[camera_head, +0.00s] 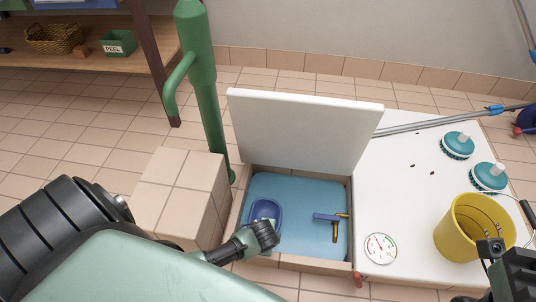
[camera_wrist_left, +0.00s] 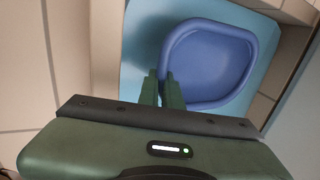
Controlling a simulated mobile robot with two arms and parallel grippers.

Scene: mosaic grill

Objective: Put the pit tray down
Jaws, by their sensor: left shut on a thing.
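The pit tray (camera_head: 264,208) is a small blue open tray with rounded corners, seen within the opening of the tiled pit (camera_head: 310,186). It also shows in the left wrist view (camera_wrist_left: 212,62), empty, over a light blue surface. My left gripper (camera_head: 268,226) reaches into the pit, its fingers (camera_wrist_left: 162,84) shut on the tray's near rim. I cannot tell whether the tray touches the pit floor or hangs just above it. My right gripper (camera_head: 508,262) is dark and partly cut off at the lower right; its fingers are unclear.
A white lid (camera_head: 305,130) stands raised behind the pit. A blue and brass valve (camera_head: 332,218) is in the pit's right part. On the white top to the right are a gauge (camera_head: 380,248), a yellow bucket (camera_head: 468,226) and two teal brushes (camera_head: 457,144). A green post (camera_head: 200,90) rises behind left.

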